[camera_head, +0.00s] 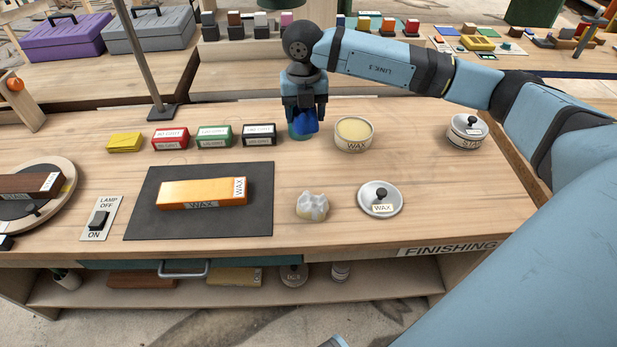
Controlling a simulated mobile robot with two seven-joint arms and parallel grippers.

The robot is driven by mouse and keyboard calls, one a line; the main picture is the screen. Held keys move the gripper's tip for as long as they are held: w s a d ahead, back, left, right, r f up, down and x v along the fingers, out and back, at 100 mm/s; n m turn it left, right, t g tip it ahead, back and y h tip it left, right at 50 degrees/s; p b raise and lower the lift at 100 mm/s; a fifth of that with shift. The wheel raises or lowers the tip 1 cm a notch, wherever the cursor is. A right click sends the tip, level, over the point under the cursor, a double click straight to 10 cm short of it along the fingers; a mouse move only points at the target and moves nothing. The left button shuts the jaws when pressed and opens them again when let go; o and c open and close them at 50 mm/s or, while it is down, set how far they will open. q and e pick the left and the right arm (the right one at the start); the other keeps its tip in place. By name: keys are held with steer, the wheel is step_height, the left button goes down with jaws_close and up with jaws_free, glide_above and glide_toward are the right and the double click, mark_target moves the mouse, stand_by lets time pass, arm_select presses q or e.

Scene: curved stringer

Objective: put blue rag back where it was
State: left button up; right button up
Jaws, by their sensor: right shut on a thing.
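The blue rag (307,122) is between the fingers of my right gripper (304,112), which points down at the back middle of the bench. My right gripper is shut on the rag. A small teal-green thing (299,135) shows directly under the rag at bench level; most of it is hidden. I cannot tell whether the rag touches it. My left gripper is not in view.
An open wax tin (354,134) stands close right of the gripper, and labelled grit blocks (214,136) stand to its left. A crumpled white cloth (312,206), wax lid (380,199) and dark mat (140,222) lie in front. Bare bench separates them.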

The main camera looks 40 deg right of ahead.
mark_target(309, 169)
steer(key=m, duration=0.1)
steer(key=d+m+b, duration=0.1)
steer(key=m, duration=0.1)
steer(key=w+m, duration=0.1)
steer(key=m, duration=0.1)
steer(key=shift+d+r, duration=0.15)
steer(key=shift+r, duration=0.25)
steer(key=m, duration=0.1)
steer(key=r+m+b, duration=0.1)
steer(key=m, duration=0.1)
steer(key=shift+w+d+r+m, duration=0.1)
steer(key=shift+w+d+m, duration=0.1)
steer(key=shift+d+m, duration=0.15)
steer(key=shift+f, duration=0.3)
step_height(309, 169, down, 19)
steer(key=shift+f+b, duration=0.15)
steer(key=shift+b, duration=0.65)
steer(key=o, duration=0.9)
steer(key=shift+c, duration=0.2)
